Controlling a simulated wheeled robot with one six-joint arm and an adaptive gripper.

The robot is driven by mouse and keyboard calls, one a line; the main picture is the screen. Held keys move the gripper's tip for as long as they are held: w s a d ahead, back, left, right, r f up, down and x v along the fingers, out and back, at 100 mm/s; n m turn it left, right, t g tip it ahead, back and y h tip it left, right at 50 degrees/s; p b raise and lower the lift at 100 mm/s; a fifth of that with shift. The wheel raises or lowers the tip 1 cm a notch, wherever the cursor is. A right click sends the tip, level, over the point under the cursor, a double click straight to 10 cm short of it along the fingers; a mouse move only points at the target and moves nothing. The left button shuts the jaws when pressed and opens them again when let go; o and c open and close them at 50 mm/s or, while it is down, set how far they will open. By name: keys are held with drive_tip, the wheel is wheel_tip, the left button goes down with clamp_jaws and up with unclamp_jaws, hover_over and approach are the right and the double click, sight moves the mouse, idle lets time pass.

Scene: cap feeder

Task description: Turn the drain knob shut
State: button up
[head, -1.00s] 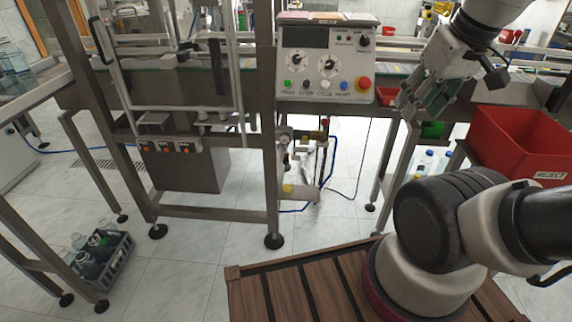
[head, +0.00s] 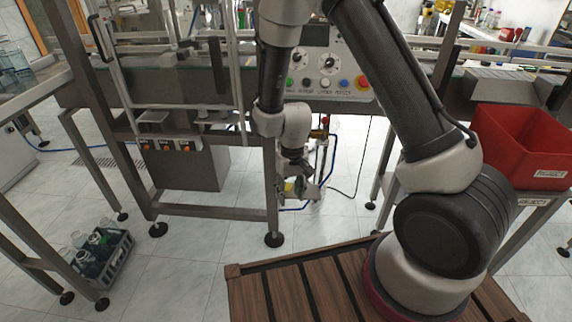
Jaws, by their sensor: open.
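My gripper (head: 299,194) hangs low, pointing down, in front of the air unit beside the machine's front leg. It is open, and I see nothing between its fingers. The gripper and wrist cover most of the air unit, including its lower part, so the drain knob does not show clearly. A small red part (head: 325,121) at the top of the unit's pipework stays in sight to the right of my wrist. I cannot tell whether my fingers touch the unit.
The machine's steel leg (head: 270,190) stands just left of my gripper. Blue tubing (head: 331,160) runs close on its right. The control panel (head: 335,85) is above, partly behind my arm. A red reject bin (head: 520,145) stands at the right.

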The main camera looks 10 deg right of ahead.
drive_tip(key=w+f+m+t+h, duration=0.1)
drive_tip(key=w+f+t, duration=0.2)
drive_tip(key=f, duration=0.9)
drive_tip(key=w+f+m+t+h, duration=0.1)
drive_tip(key=w+f+t, duration=0.25)
drive_tip(key=f, duration=0.85)
drive_tip(key=w+d+r+m+t+h, duration=0.1)
drive_tip(key=w+d+r+t+h, duration=0.25)
drive_tip(key=w+r+t, duration=0.95)
drive_tip(key=shift+g, duration=0.55)
drive_tip(key=w, duration=0.1)
drive_tip(key=w+d+r, duration=0.1)
drive_tip(key=w, duration=0.3)
drive_tip(key=shift+d+r, duration=0.15)
drive_tip(key=shift+r, duration=0.1)
clamp_jaws()
